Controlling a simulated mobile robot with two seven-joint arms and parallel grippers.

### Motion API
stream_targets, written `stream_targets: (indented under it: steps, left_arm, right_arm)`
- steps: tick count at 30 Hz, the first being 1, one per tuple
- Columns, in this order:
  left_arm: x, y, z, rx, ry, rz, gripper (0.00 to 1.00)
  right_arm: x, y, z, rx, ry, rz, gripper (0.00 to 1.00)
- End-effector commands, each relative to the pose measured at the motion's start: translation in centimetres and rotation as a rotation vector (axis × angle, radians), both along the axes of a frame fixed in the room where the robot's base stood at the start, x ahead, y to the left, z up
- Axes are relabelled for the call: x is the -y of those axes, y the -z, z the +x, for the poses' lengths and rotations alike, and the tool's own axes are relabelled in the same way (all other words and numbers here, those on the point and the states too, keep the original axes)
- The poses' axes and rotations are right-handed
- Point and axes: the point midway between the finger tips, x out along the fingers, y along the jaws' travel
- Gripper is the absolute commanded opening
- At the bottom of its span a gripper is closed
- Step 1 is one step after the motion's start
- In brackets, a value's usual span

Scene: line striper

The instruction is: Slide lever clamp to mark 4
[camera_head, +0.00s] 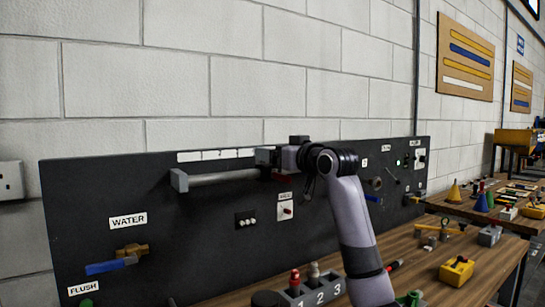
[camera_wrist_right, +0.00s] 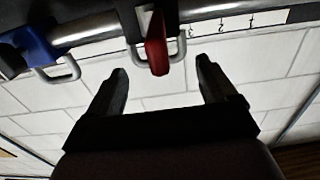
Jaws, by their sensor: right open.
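The lever clamp's red lever (camera_wrist_right: 157,43) hangs from a bright rail in the right wrist view, with a pale metal loop (camera_wrist_right: 136,54) around it. A scale strip (camera_wrist_right: 238,22) beside it shows inverted marks. The lever stands past the last readable mark; mark 4 cannot be made out. My right gripper (camera_wrist_right: 160,66) is open, its two fingers on either side of the lever's end, not closed on it. In the head view the rail (camera_head: 222,177) runs along a black panel, and my right arm hides part of the clamp. My left gripper is not in view.
A blue part with a metal loop (camera_wrist_right: 40,48) sits farther along the rail. The black panel (camera_head: 90,190) carries a blue-handled water valve (camera_head: 115,265) and small switches. A wooden bench (camera_head: 420,265) below holds a numbered block (camera_head: 318,293) and a yellow box (camera_head: 457,270).

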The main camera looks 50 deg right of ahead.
Motion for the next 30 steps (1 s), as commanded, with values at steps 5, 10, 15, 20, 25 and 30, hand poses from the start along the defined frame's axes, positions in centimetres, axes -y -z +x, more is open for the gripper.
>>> stream_targets:
  steps: [5,10,15,20,25,30]
  left_arm:
    - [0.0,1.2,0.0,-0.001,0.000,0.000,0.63]
    - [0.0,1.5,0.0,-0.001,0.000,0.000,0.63]
    - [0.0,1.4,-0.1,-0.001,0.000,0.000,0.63]
    - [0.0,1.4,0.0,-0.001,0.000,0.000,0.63]
    - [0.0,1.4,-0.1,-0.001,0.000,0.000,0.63]
    - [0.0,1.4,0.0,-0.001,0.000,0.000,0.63]
  right_arm:
    - [-0.7,0.2,-2.4,0.001,0.002,-0.003,0.85]
    - [-1.1,0.1,-3.6,0.001,0.000,-0.001,0.85]
    - [-1.2,0.0,-3.7,-0.001,0.000,0.000,0.85]
    - [-1.2,0.0,-3.7,0.000,0.001,0.000,0.85]
    - [-1.2,0.0,-3.7,0.000,0.001,0.000,0.85]
    - [-1.2,0.0,-3.7,0.000,0.001,0.000,0.85]
